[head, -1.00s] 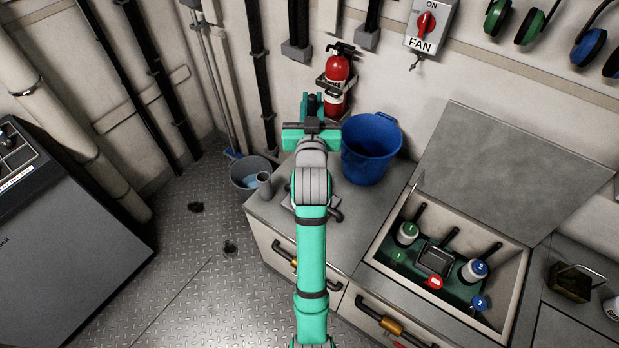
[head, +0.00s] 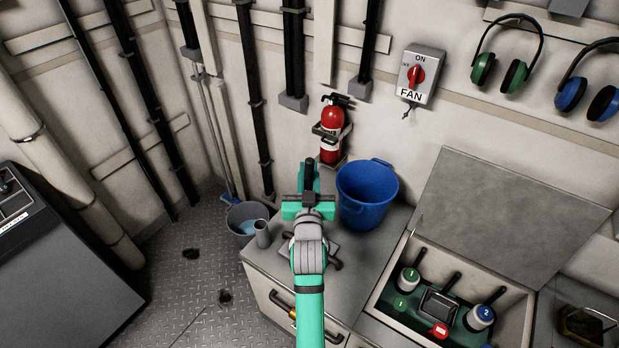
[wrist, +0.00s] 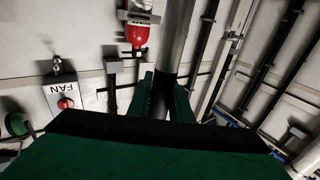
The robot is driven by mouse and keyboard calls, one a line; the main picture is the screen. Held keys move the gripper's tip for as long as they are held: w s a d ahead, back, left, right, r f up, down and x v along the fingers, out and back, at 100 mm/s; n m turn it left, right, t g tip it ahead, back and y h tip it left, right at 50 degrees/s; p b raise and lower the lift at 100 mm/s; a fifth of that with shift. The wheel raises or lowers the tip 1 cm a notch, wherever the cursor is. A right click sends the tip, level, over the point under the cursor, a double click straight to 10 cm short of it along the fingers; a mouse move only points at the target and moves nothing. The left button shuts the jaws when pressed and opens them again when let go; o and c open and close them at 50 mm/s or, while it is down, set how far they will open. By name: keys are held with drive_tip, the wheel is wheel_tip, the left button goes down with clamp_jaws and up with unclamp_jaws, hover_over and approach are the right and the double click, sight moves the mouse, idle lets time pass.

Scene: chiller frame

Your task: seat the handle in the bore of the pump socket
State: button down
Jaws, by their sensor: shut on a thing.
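My gripper (head: 309,190) is raised over the grey counter, left of the blue bucket. In the wrist view its green fingers (wrist: 165,95) are shut on the handle, a long grey metal rod (wrist: 178,35) with a black lower part. The rod points up and out of the top of that view. In the head view a dark upright end between the fingers is probably part of the handle (head: 310,165). A short tilted grey tube (head: 262,234) on the counter's left edge looks like the pump socket; my arm partly covers the fitting beside it. The tube and the handle are apart.
The blue bucket (head: 367,193) stands close to the right of my gripper. A red fire extinguisher (head: 331,130) hangs on the wall behind. An open-lidded bin (head: 386,300) with bottles is at the right. A grey pail (head: 243,222) stands on the floor at the left.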

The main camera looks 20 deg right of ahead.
drive_tip(key=c, duration=1.7)
unclamp_jaws()
drive_tip(key=f, duration=0.3)
drive_tip(key=shift+w+f+g, duration=0.2)
drive_tip(key=shift+f+g, duration=0.05)
drive_tip(key=shift+g, duration=0.05)
drive_tip(key=shift+c, duration=0.2)
drive_tip(key=shift+o, duration=0.6)
drive_tip(key=shift+r, duration=0.3)
